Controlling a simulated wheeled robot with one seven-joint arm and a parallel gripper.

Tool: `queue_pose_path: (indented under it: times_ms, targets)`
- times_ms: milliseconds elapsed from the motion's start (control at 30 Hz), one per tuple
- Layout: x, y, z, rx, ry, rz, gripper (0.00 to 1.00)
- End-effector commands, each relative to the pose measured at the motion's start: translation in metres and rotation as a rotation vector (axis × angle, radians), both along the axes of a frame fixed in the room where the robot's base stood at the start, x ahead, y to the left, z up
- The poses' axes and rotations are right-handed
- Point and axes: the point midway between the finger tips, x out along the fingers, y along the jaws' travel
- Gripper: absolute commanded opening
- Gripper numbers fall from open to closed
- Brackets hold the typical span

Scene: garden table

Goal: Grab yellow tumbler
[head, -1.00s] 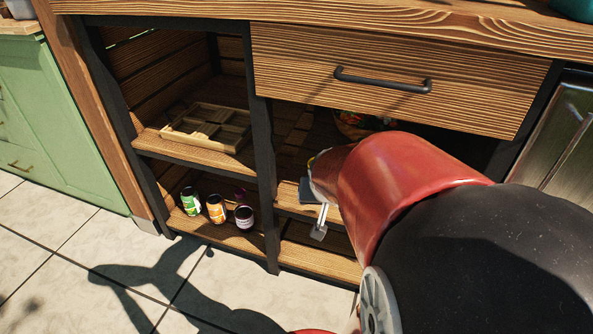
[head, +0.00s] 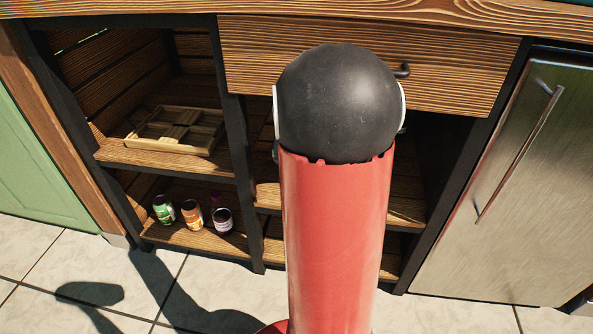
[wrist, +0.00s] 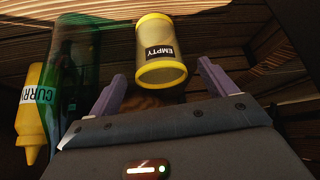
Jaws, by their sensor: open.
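The yellow tumbler (wrist: 152,35), with a black label reading EMPTY, shows in the wrist view, ahead of my gripper (wrist: 161,70). My gripper is open. One purple-grey finger is to the left of the tumbler's near end and the other is to its right, close to its side. I see no clear contact with either finger. In the head view my arm hides the gripper, and the tumbler does not show.
In the wrist view a green bottle (wrist: 82,65) and a yellow curry bottle (wrist: 32,110) stand close left. In the head view a wooden tray (head: 178,130) and several cans (head: 191,213) occupy the left shelves. A drawer (head: 240,60) overhangs the right compartment.

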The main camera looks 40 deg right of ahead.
Motion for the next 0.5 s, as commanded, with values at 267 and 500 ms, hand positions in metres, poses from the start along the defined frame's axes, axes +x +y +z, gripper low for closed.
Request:
queue_pose_path:
  times_ms: [267, 500]
  targets:
    - [0.015, -0.013, -0.035, 0.001, 0.004, 0.000, 0.84]
    - [0.017, -0.013, -0.036, 0.001, 0.002, 0.000, 0.84]
